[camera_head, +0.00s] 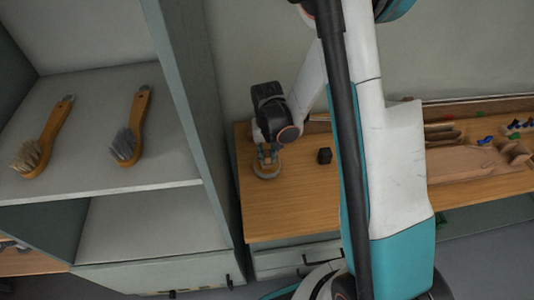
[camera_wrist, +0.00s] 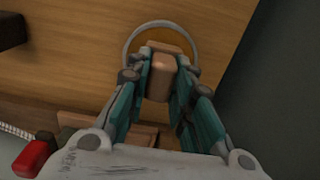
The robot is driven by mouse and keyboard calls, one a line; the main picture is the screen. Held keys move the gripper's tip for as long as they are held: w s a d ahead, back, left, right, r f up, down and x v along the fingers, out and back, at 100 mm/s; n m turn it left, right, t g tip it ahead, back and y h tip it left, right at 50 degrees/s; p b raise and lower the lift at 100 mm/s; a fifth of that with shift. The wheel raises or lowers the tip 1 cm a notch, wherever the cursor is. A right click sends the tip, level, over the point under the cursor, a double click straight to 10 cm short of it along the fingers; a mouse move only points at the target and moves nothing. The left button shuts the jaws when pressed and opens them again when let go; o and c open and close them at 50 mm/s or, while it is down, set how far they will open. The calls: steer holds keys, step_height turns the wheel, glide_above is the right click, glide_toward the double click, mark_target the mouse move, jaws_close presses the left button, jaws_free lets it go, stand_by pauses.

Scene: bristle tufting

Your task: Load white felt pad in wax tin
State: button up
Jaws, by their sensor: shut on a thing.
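My gripper (camera_head: 267,155) points down over the left part of the wooden table. In the wrist view its teal fingers (camera_wrist: 161,62) are shut on a tan block (camera_wrist: 160,80). A round, grey-rimmed thing that looks like the wax tin (camera_head: 267,177) is directly under the gripper. Its thin rim (camera_wrist: 127,45) curves around the fingertips and block in the wrist view. I cannot tell whether the block touches the tin's inside. No white felt pad can be made out; the block and fingers hide what lies below them.
Two brushes, one pale-bristled (camera_head: 42,140) and one grey-bristled (camera_head: 131,130), lie on the shelf at left. The cabinet side (camera_head: 195,110) rises close left of the table. Wooden pieces (camera_head: 480,160) lie at right.

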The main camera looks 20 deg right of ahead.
steer(key=shift+r+p, duration=1.95)
steer(key=shift+r, duration=1.55)
steer(key=shift+f, duration=0.1)
steer(key=n+b, duration=0.1)
steer(key=b, duration=0.1)
steer(key=shift+f+b, duration=0.25)
steer(key=shift+b, duration=0.1)
steer(key=shift+n+b, duration=0.4)
steer(key=shift+b, duration=0.3)
